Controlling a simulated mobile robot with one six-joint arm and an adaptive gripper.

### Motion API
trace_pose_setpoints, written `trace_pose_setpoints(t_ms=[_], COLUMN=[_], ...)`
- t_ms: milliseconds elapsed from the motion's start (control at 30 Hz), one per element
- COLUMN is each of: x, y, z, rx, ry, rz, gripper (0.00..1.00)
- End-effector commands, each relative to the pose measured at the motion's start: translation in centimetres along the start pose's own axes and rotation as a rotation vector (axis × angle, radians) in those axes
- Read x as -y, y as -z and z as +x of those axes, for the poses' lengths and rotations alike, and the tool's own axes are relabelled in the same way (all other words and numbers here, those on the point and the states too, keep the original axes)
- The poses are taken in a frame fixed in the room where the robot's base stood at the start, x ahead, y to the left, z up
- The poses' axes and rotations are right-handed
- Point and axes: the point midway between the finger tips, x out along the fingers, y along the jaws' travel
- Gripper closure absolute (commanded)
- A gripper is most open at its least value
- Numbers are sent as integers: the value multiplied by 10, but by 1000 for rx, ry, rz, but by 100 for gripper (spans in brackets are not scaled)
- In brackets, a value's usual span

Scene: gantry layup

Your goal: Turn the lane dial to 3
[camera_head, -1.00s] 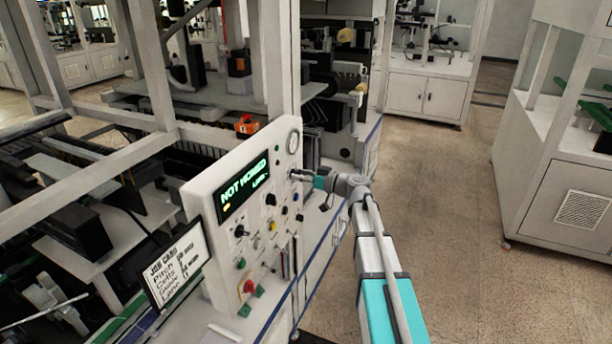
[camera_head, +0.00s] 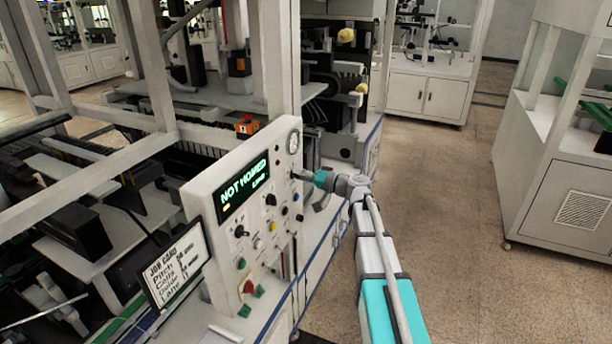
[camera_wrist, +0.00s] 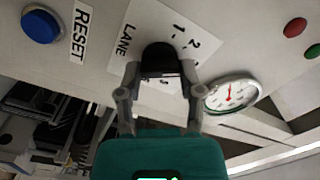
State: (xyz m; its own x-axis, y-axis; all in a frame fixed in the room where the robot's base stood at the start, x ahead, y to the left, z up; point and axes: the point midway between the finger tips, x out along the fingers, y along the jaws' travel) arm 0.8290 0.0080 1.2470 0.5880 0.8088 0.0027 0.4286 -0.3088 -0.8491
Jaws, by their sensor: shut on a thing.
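The lane dial (camera_wrist: 160,58) is a black knob on the white control panel, beside a LANE label (camera_wrist: 124,41). My gripper (camera_wrist: 160,78) is shut on the knob, one finger on each side. Scale marks 1 and 2 show above and right of the knob. Other marks are partly hidden by the fingers, and the pointer cannot be made out. In the head view my gripper (camera_head: 302,176) reaches the panel's right edge from the right; the knob is hidden there. The panel display (camera_head: 243,189) reads NOT HOMED, with a smaller line below.
A blue button (camera_wrist: 41,25) with a RESET label and a round gauge (camera_wrist: 231,92) flank the dial. Other knobs and buttons cover the panel (camera_head: 205,200). A job card (camera_head: 174,265) stands at its left. Open floor (camera_head: 440,200) lies to the right.

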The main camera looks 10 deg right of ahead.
Motion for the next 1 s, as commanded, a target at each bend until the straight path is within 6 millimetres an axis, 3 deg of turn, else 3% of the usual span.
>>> trace_pose_setpoints(t_ms=[400, 900, 933, 1000], x=[1, 1, 1, 1], y=[-2, -3, -3, -2], z=[2, 2, 2, 2], rx=[8, 8, 8, 7], ry=[4, 4, 4, 3], rz=[221, 245, 245, 244], gripper=[99, 99, 48, 35])
